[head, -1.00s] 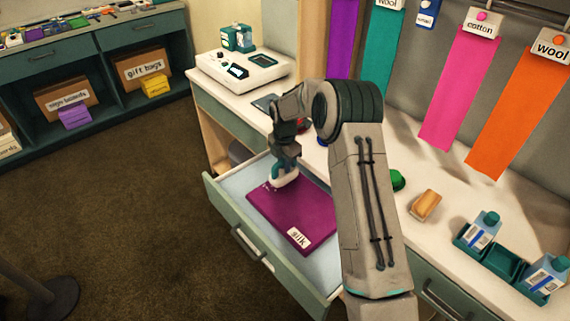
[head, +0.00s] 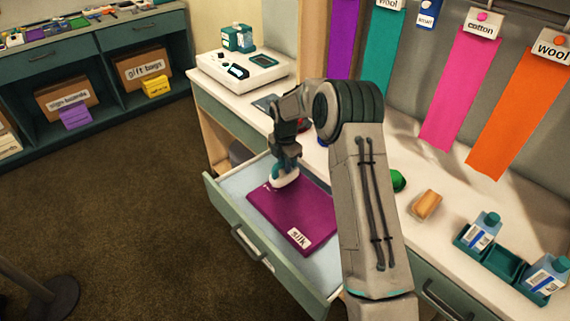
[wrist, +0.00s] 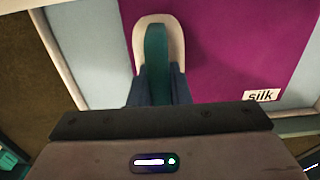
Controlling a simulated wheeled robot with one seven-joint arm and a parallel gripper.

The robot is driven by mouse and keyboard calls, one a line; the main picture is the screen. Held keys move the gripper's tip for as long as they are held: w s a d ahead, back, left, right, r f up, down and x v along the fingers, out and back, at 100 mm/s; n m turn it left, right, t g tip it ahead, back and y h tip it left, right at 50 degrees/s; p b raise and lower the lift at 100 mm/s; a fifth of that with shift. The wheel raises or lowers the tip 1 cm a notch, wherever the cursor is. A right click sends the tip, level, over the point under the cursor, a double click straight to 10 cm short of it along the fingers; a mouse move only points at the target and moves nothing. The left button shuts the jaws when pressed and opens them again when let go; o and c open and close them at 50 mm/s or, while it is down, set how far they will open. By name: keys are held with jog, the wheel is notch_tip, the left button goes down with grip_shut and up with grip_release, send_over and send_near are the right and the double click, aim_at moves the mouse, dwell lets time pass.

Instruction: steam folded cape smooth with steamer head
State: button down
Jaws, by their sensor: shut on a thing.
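The folded cape (head: 295,213) is a flat magenta-purple rectangle lying in the open drawer, with a white "silk" label at its near corner. It fills much of the wrist view (wrist: 235,50). My gripper (head: 285,163) is shut on the teal handle of the white steamer head (head: 284,181). The steamer head is over the cape's far left part. In the wrist view the steamer head (wrist: 142,42) lies over the cape's left edge, its handle between my fingers (wrist: 157,75). I cannot tell whether it touches the cloth.
The open drawer (head: 240,238) has pale blue lining and a green front. On the counter are a white machine (head: 240,70), a sponge-like block (head: 426,205), a green object (head: 398,181) and a teal caddy (head: 503,262) with bottles. Labelled cloth strips hang behind, including an orange one (head: 520,112).

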notch_tip(320, 180, up, 15)
jog(key=p, duration=0.9)
dwell(0.5)
